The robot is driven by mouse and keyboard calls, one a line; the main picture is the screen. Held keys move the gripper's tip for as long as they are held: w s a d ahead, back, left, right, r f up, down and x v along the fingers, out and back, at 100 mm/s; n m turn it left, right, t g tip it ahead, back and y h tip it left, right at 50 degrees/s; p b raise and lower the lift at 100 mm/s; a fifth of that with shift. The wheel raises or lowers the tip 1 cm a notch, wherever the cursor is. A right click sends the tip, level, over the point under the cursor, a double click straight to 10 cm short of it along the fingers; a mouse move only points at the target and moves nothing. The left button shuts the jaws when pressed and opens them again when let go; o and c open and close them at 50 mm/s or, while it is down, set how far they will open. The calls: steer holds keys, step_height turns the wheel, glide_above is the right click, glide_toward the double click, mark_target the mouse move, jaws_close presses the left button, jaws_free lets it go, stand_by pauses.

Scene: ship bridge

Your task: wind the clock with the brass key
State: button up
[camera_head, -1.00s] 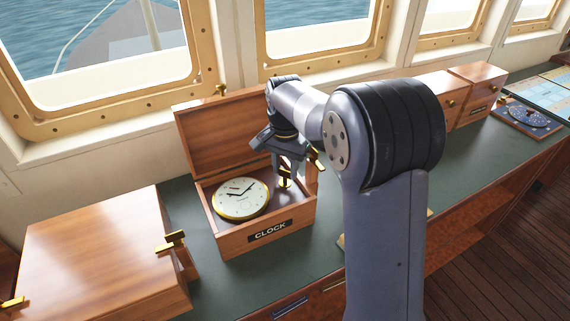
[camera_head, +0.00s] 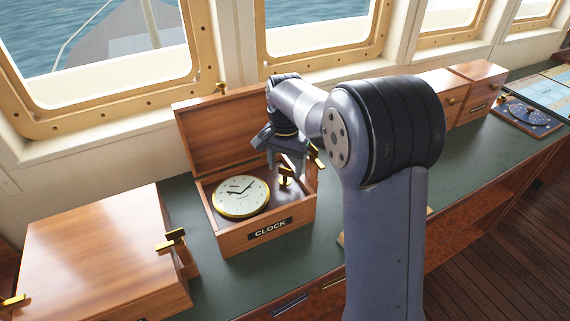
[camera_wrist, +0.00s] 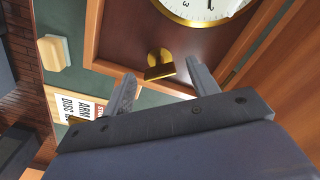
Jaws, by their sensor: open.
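The round clock (camera_head: 240,196), with a white dial and brass rim, lies in the left part of the open wooden box labelled CLOCK (camera_head: 232,243). The brass key (camera_head: 286,176) stands in the box to the right of the clock. My gripper (camera_head: 286,165) is open just above the key. In the wrist view the key (camera_wrist: 159,66) shows beyond and between the two fingertips of my gripper (camera_wrist: 160,70), with nothing held. Part of the clock (camera_wrist: 203,12) shows at the top there. Whether the fingers touch the key cannot be told.
The box's raised lid (camera_head: 228,130) stands behind the clock. A closed wooden box (camera_head: 95,250) with brass fittings is at the left. More wooden boxes (camera_head: 470,95) and a blue disc board (camera_head: 527,115) are at the right. The green counter (camera_head: 455,140) has free room before the right-hand boxes.

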steer(key=shift+r, duration=0.1)
step_height(320, 180, up, 11)
steer(key=shift+f, duration=0.2)
stand_by(0.4)
